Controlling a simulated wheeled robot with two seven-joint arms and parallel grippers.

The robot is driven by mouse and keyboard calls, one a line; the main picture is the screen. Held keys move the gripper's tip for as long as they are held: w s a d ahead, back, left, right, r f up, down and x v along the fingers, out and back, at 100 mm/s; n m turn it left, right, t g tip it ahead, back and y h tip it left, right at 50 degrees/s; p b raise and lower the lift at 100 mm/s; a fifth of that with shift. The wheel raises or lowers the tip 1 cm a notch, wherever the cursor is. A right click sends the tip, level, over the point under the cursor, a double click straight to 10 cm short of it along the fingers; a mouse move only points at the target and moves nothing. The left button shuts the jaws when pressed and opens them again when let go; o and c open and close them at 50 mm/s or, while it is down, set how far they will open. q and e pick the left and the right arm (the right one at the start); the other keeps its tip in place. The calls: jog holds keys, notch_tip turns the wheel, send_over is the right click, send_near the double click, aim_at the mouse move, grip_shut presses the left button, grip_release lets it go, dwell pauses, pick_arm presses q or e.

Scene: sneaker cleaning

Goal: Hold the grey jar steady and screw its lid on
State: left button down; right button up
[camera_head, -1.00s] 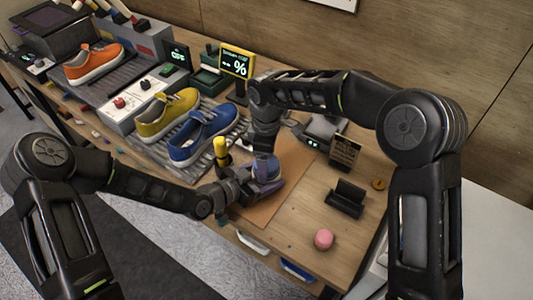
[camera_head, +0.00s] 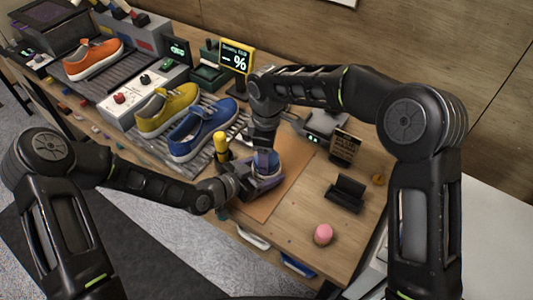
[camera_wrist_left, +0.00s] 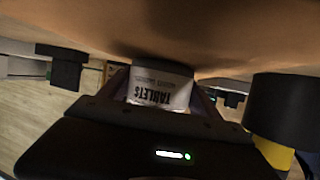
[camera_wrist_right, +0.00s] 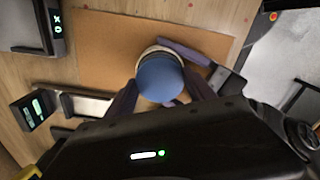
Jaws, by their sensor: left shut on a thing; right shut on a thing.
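The grey jar (camera_wrist_left: 160,90), labelled "TABLETS", stands on the brown mat (camera_head: 292,192) and appears upside down in the left wrist view. My left gripper (camera_head: 262,182) is shut around its side, low near the mat. The round blue lid (camera_wrist_right: 160,78) is on top of the jar, with a pale rim (camera_wrist_right: 163,50) showing around it in the right wrist view. My right gripper (camera_wrist_right: 160,92) comes from above and is shut on the lid's sides. In the head view the fingers partly hide the jar. I cannot tell how tight the lid sits.
A yellow-topped bottle (camera_head: 221,145) stands close left of my left gripper. Blue (camera_head: 203,130) and yellow (camera_head: 168,112) shoes lie on a rack behind it. A black holder (camera_head: 345,195) and a pink round object (camera_head: 323,234) are at the right. The mat's right part is clear.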

jog(key=m, duration=0.4)
jog(key=shift+m, duration=0.4)
jog(key=o, duration=1.5)
jog(key=shift+r, duration=2.25)
notch_tip(320, 180, up, 4)
jog(key=shift+f, duration=0.25)
jog(key=shift+f, duration=0.15)
